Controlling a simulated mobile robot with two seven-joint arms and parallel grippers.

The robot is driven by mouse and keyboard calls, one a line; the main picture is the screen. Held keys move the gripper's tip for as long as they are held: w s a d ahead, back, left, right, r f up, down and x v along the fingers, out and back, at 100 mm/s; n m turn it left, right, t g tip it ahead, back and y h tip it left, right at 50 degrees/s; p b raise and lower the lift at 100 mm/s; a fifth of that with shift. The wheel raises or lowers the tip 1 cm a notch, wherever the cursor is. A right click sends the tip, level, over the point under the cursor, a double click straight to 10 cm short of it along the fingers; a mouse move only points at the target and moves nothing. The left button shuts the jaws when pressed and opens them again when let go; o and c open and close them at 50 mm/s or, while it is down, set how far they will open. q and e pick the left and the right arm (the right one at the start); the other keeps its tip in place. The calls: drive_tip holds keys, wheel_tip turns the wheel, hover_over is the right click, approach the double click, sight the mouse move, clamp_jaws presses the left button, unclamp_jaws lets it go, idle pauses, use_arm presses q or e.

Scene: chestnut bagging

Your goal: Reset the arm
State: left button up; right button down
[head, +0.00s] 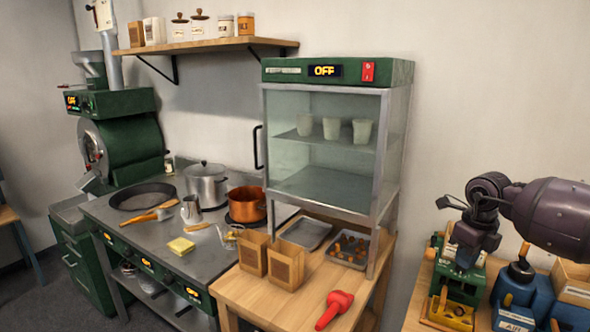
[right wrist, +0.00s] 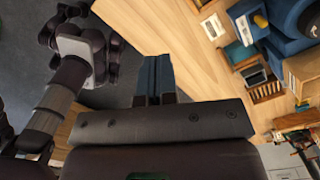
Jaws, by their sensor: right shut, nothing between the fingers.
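My right arm (head: 555,212) reaches in from the right edge of the head view. Its wrist bends down over the right-hand table. My right gripper (head: 466,262) points down there, above or in front of a green box. I cannot tell whether it touches the box. In the right wrist view the two fingers (right wrist: 154,82) lie together, shut with nothing between them. My left gripper does not show in the head view.
The right-hand table (head: 418,292) holds a green box (head: 458,296) and blue containers (head: 515,290). Left of it are a glass cabinet (head: 326,180), paper bags (head: 285,265), a chestnut tray (head: 345,262), a red-handled tool (head: 335,308) and a stove (head: 155,240) with pots.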

drive_tip(key=w+a+r+m+t+y, duration=0.1)
drive_tip(key=a+r+m+t+y, duration=0.35)
drive_tip(key=a+y, duration=0.55)
drive_tip(key=w+a+r+m+t+y, duration=0.2)
drive_tip(key=a+r+m+t+y, duration=0.3)
drive_tip(key=a, duration=0.9)
drive_tip(key=s+d+f+m+t+h, duration=0.3)
drive_tip(key=s+d+f+m+h, duration=0.15)
drive_tip(key=f+m, duration=0.55)
drive_tip(key=s+d+f+m+t+h, duration=0.35)
drive_tip(key=f+m+h, duration=0.35)
drive_tip(key=m, duration=0.5)
drive_tip(key=s+d+f+m+g+h, duration=0.2)
drive_tip(key=s+d+f+m, duration=0.1)
drive_tip(key=s+f, duration=0.7)
drive_tip(key=s+d+f+m+g+h, duration=0.2)
drive_tip(key=s+f+m, duration=0.4)
drive_tip(key=s+f, duration=0.5)
drive_tip(key=s+d+g, duration=0.1)
drive_tip(key=s, duration=0.2)
drive_tip(key=shift+s+f, duration=0.2)
drive_tip(key=shift+s, duration=0.1)
drive_tip(key=shift+d+m, duration=0.1)
drive_tip(key=shift+m, duration=0.15)
